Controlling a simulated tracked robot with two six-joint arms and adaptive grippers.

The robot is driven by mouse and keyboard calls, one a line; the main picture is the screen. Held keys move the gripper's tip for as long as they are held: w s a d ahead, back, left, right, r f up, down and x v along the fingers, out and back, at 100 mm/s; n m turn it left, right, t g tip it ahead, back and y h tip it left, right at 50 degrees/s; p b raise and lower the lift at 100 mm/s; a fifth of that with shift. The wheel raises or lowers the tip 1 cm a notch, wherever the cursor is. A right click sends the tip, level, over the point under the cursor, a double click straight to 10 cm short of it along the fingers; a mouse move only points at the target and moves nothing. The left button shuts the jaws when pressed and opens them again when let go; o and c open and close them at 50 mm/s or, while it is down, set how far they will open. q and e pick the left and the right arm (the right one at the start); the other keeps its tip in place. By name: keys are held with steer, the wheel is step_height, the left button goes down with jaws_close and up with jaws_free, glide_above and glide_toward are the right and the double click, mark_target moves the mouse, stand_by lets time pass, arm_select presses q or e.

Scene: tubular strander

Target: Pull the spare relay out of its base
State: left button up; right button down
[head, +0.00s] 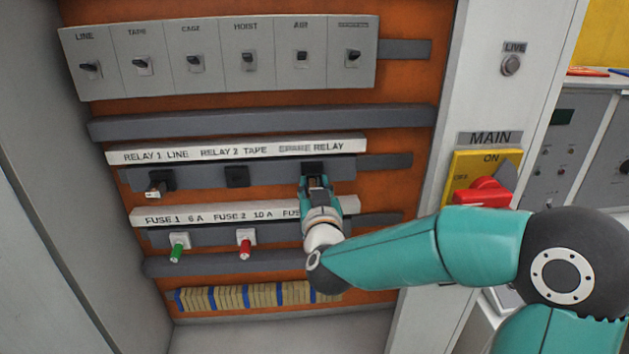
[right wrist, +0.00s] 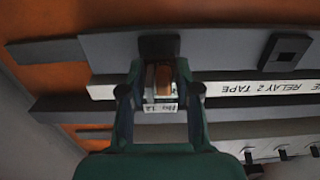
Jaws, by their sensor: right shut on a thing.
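The spare relay (right wrist: 163,78), a small block with an amber-brown face and a pale printed label, sits between the two fingers of my right gripper (right wrist: 160,92) in the right wrist view. My right gripper (head: 317,190) is shut on it, in front of the dark spare relay base (head: 312,167), under the "SPARE RELAY" lettering. The base also shows in the right wrist view (right wrist: 159,46), right behind the relay. I cannot tell whether the relay's pins are still in the base. In the head view the gripper hides most of the relay. My left gripper is not in view.
Relay 1 (head: 158,187) stands in its base at the left; the relay 2 base (head: 236,177) looks empty. Below are a green fuse (head: 177,247) and a red fuse (head: 245,247). A breaker row (head: 220,58) lies above. The red main switch (head: 483,193) is close above my right arm.

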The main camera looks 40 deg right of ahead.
steer(key=shift+v, duration=2.2)
